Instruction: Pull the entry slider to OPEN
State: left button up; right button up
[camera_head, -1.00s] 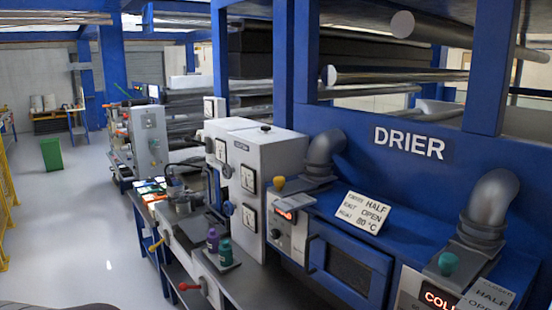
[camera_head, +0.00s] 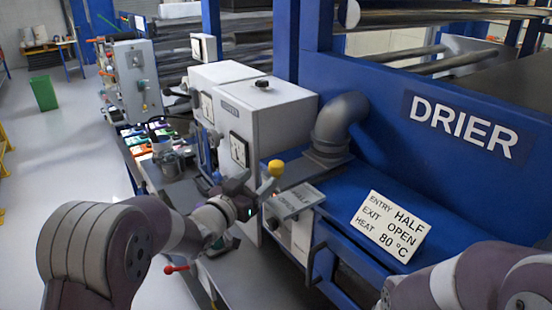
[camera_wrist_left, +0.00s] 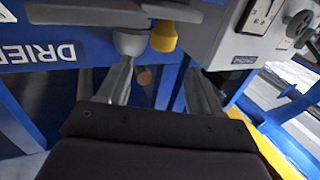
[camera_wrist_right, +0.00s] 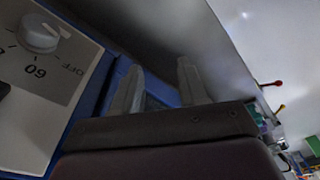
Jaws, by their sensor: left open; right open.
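A yellow knob (camera_head: 276,168), which appears to be the entry slider's, stands at the near end of the blue drier (camera_head: 350,200), above a small lettered plate (camera_head: 293,203). My left gripper (camera_head: 264,188) is open, just below and left of the knob in the head view. In the left wrist view the yellow knob (camera_wrist_left: 164,36) is beyond the open fingers (camera_wrist_left: 157,78), not between them. The slider's slot and exact position are hidden. My right gripper (camera_wrist_right: 158,75) is open and empty by a white panel with a dial (camera_wrist_right: 40,35); the head view shows only my right arm.
A card (camera_head: 393,226) reading ENTRY HALF, EXIT OPEN, HEAT 80 °C lies on the drier. A thick grey duct (camera_head: 341,118) rises behind the knob. A grey cabinet (camera_head: 275,115) with gauges stands beside it. A red-handled lever (camera_head: 176,269) juts out in front.

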aim_at(273, 166)
pick_arm(q)
jog(key=p+x, duration=0.2)
jog(key=x, duration=0.6)
jog(key=shift+w+p, duration=0.3)
jog(key=shift+p, duration=0.1)
jog(key=shift+w+d, duration=0.2)
jog(key=shift+w, duration=0.1)
jog(key=shift+w+f, duration=0.1)
jog(key=shift+w, duration=0.1)
